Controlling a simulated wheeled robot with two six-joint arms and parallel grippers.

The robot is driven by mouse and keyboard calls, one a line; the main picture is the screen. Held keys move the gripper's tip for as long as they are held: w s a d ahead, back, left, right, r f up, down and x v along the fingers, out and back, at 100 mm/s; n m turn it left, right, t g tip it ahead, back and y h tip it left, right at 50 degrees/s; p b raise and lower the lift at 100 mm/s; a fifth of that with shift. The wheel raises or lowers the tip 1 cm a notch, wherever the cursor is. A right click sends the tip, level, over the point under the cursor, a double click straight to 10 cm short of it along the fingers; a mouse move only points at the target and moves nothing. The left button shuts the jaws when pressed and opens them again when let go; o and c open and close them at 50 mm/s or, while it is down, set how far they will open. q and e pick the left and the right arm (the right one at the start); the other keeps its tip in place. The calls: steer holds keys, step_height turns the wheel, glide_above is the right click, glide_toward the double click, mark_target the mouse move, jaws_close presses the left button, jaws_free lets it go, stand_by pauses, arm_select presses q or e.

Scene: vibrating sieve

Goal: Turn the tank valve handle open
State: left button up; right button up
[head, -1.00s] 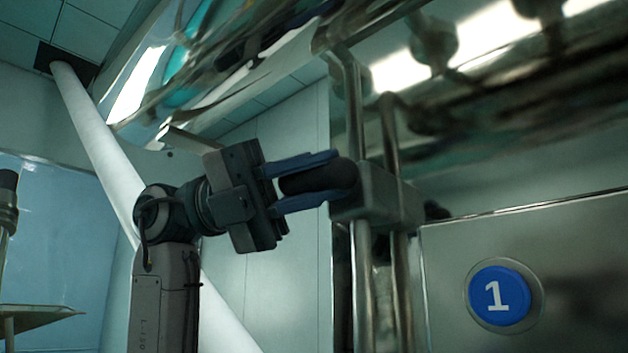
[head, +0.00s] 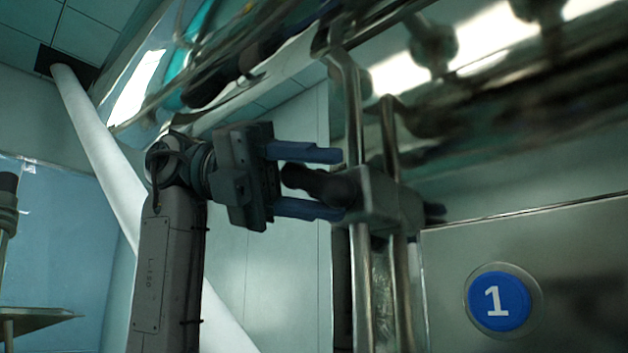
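The black valve handle (head: 322,186) sticks out to the left from a grey metal valve block (head: 384,201) on two vertical steel pipes. My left gripper (head: 308,181) is at the handle, coming from the left. Its two blue fingers are spread, one above and one below the handle. A gap shows between the upper finger and the handle; the lower finger's tip overlaps the handle's base in the picture, and I cannot tell whether they touch. My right gripper is not in view.
The steel pipes (head: 357,280) run up beside the fingertips. A shiny metal tank surface (head: 520,110) hangs above and to the right. A steel panel with a blue round "1" sign (head: 499,301) stands at the lower right. A white slanted pipe (head: 104,160) passes behind my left arm.

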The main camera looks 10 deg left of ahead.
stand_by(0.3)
arm_select(q)
steer(key=shift+a, duration=0.3)
steer(key=b+v, duration=0.3)
steer(key=v, duration=0.1)
steer(key=shift+w+a, duration=0.2)
steer(key=shift+a, duration=0.15)
steer(key=b, duration=0.2)
glide_toward(295, 185)
steer(key=w+a+f, duration=0.1)
steer(key=a, duration=0.4)
steer(key=shift+w+f, duration=0.2)
